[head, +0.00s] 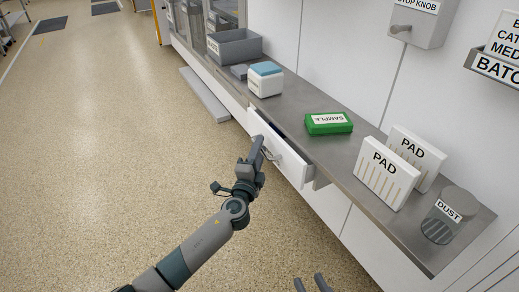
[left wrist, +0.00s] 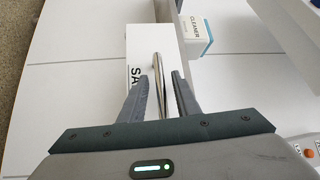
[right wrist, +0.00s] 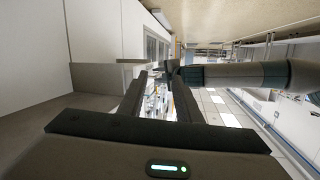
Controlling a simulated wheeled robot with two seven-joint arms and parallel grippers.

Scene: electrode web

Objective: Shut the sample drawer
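The sample drawer (head: 292,163) has a white front and stands partly pulled out below the grey counter. Its curved metal handle (head: 267,147) is on the front. My left gripper (head: 256,146) is at the handle. In the left wrist view, the handle (left wrist: 158,75) lies between the two fingers of my left gripper (left wrist: 160,85), which stand apart. The drawer front (left wrist: 137,60) carries a label reading "SA", the rest hidden. My right gripper (head: 312,284) shows only its fingertips at the bottom edge; in the right wrist view (right wrist: 160,82) it is open and empty.
On the counter (head: 300,105) are a green SAMPLE box (head: 328,128), a blue-topped white cleaner block (head: 265,79), a grey bin (head: 235,46), two PAD blocks (head: 385,172) and a DUST jar (head: 449,215). The floor (head: 120,130) at left is clear.

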